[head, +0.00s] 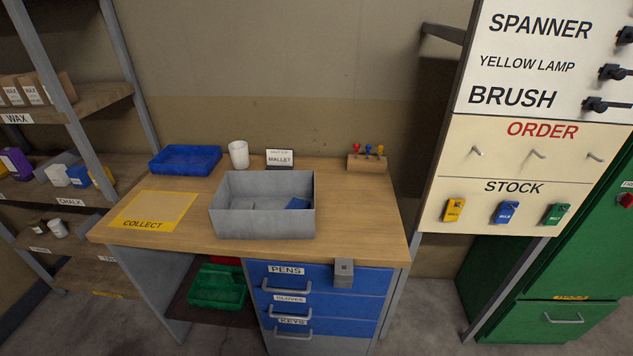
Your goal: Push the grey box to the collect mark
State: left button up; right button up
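The grey box (262,224) is an open-topped bin standing on the middle of the wooden workbench. A dark blue item (297,203) lies inside it at the right, and a grey item shows at its left; I cannot tell what they are. The collect mark (153,209) is a yellow rectangle lettered COLLECT at the left of the bench top. The box stands to the right of the mark, apart from it, with a narrow strip of bare wood between them. Neither of my grippers shows in the head view.
A blue tray (185,160), a white cup (239,154), a WALLET sign (280,158) and a holder with coloured pegs (367,162) stand along the bench's back. Shelves (62,110) rise at left. The bench top (365,215) is clear right of the box.

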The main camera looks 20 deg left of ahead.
aim_at(272, 191)
jog(key=i+l+u, duration=0.15)
jog(key=l+u, duration=0.15)
jog(key=l, duration=0.6)
jog(key=l+u, duration=0.3)
jog(key=l, duration=0.6)
